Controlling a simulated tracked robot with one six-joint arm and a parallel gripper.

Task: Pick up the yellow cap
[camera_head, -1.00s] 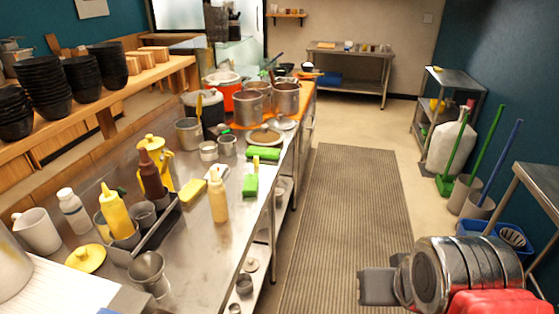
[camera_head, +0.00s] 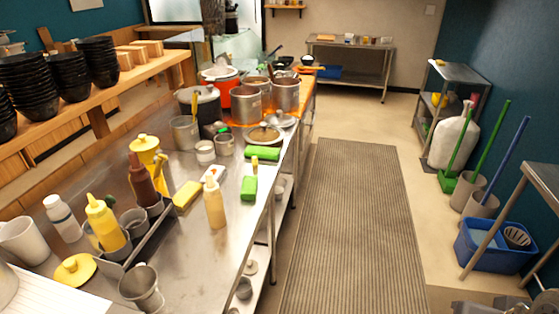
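The yellow cap (camera_head: 75,269) is a round lid with a small knob on top. It lies on the steel counter (camera_head: 185,262) at the lower left, knob up. It sits beside the dark caddy (camera_head: 153,239) that holds a yellow squeeze bottle (camera_head: 104,224) and a brown one (camera_head: 146,181). Nothing covers the cap. My gripper's fingers are not in view.
A metal cup (camera_head: 141,287), a white container (camera_head: 23,241) and a white bottle (camera_head: 62,217) stand near the cap. Paper (camera_head: 48,293) lies in front. A pale squeeze bottle (camera_head: 215,203) stands farther right. The ribbed floor mat (camera_head: 350,220) is clear.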

